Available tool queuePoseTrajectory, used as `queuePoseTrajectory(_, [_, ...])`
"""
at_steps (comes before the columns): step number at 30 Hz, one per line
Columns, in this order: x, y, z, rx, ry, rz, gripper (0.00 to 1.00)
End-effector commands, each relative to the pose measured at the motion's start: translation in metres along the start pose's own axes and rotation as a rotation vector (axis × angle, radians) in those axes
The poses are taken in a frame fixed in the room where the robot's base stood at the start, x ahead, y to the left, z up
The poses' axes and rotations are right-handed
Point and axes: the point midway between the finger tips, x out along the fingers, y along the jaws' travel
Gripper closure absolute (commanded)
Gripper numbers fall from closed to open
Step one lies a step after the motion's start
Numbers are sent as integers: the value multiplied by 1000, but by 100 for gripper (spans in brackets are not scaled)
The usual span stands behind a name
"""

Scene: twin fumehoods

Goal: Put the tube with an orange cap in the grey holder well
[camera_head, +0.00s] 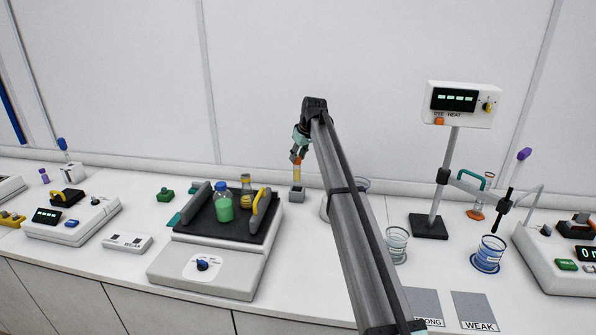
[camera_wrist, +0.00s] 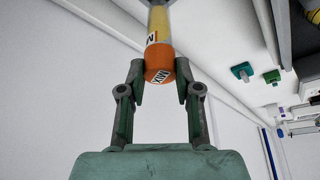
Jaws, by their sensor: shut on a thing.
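The tube with an orange cap (camera_wrist: 158,66) is upright between the fingers of my gripper (camera_wrist: 160,78), which are shut on the cap. Its yellow body with a white label (camera_wrist: 157,24) points away from the wrist camera. In the head view the tube (camera_head: 297,172) is small, below my gripper (camera_head: 298,152). The small grey holder (camera_head: 296,194) stands on the bench directly under the tube. The tube's lower end meets the top of the holder in that view. I cannot tell how deep it sits in the well, which is hidden.
A shaker (camera_head: 215,265) with a green bottle (camera_head: 223,208) and a yellow flask (camera_head: 246,190) stands left of the holder. Right of my arm are a glass beaker (camera_head: 396,246) and a stand with a display box (camera_head: 462,105). The white wall is close behind.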

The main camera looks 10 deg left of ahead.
Motion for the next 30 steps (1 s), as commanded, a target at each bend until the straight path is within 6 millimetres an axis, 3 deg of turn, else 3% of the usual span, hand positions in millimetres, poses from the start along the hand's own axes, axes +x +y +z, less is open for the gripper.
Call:
queuePoseTrajectory(3, [17, -1, 8, 0, -1, -1, 100])
queuePoseTrajectory(13, [39, 0, 17, 0, -1, -1, 100])
queuePoseTrajectory(20, [65, 0, 28, 1, 0, -1, 100])
queuePoseTrajectory(30, [70, 0, 29, 0, 1, 0, 100])
